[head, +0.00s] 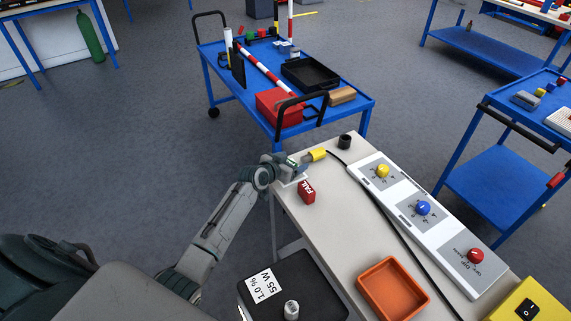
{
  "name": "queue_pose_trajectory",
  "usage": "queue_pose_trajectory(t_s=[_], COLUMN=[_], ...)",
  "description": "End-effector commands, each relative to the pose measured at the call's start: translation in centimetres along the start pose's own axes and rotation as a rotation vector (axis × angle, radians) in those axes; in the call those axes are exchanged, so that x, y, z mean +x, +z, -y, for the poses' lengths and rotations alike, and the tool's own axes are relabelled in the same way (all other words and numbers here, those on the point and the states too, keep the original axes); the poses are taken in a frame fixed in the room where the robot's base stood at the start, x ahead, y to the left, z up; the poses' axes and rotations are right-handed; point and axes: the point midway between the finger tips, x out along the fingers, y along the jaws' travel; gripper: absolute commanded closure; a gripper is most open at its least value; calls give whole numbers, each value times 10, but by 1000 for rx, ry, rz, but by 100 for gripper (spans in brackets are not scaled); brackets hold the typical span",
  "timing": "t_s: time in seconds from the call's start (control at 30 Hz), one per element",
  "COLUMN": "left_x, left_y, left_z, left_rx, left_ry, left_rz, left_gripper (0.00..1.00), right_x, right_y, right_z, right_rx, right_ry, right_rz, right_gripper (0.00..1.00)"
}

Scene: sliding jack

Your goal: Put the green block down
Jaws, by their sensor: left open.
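My left gripper (298,173) is open at the far left corner of the light bench (335,214). A red block marked FAIL (306,192) is just in front of it on the bench. I cannot tell whether they touch. A small green patch shows at my left wrist; it is too small to tell whether it is a block. A small green block (262,33) stands among red ones at the far end of the blue cart (360,99), well away from my gripper. My right gripper is not in view.
The bench holds a yellow-tipped part (317,155), a black cup (344,141), a panel with yellow, blue and red knobs (405,199), a black cable, an orange tray (391,289) and a yellow switch box (530,304). A black scale (310,283) is nearer. Bench surface left of the cable is partly clear.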

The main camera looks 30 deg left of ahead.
Motion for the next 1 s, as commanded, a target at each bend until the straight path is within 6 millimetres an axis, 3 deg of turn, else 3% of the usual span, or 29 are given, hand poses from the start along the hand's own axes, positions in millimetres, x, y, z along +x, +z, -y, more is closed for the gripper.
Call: queue_pose_trajectory(t_s=[0.17, 0.6, 0.77, 1.0], left_x=[-21, -105, -118, -121], left_y=[0, 0, -1, -1], left_z=[1, 1, 0, 0], left_rx=[3, 3, 2, 0], left_ry=[0, 0, 1, 1], left_rz=[1, 1, 1, 0], left_gripper=[24, 24, 24, 24], right_x=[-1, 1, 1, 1], right_y=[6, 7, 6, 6], right_z=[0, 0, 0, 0], right_rx=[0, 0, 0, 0], right_ry=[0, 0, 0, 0], right_rz=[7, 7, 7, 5], right_gripper=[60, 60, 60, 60])
